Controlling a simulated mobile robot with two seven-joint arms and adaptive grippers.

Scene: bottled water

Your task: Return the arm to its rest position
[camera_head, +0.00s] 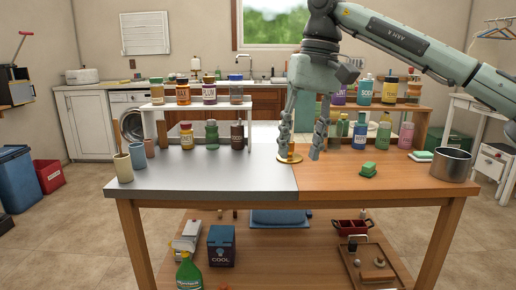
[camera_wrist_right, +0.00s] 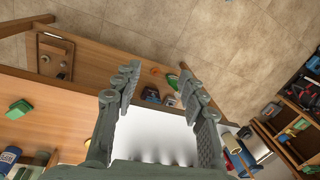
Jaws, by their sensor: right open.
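My right gripper (camera_head: 300,150) hangs from the right arm, which comes in from the upper right in the head view. Its fingers point down over the middle of the table (camera_head: 240,178), near the seam between the grey metal top and the wood top. The fingers are spread and nothing is between them. A small round coaster (camera_head: 290,159) shows by the left fingertip; I cannot tell how far above it the finger is. In the wrist view the right gripper (camera_wrist_right: 157,90) is also open and empty, with the metal top (camera_wrist_right: 155,138) behind it. My left gripper is not in view.
Shelves of bottles stand along the back, left (camera_head: 203,105) and right (camera_head: 385,107). The front of the metal top is clear. Boxes and a tray (camera_head: 372,266) lie on the lower shelf.

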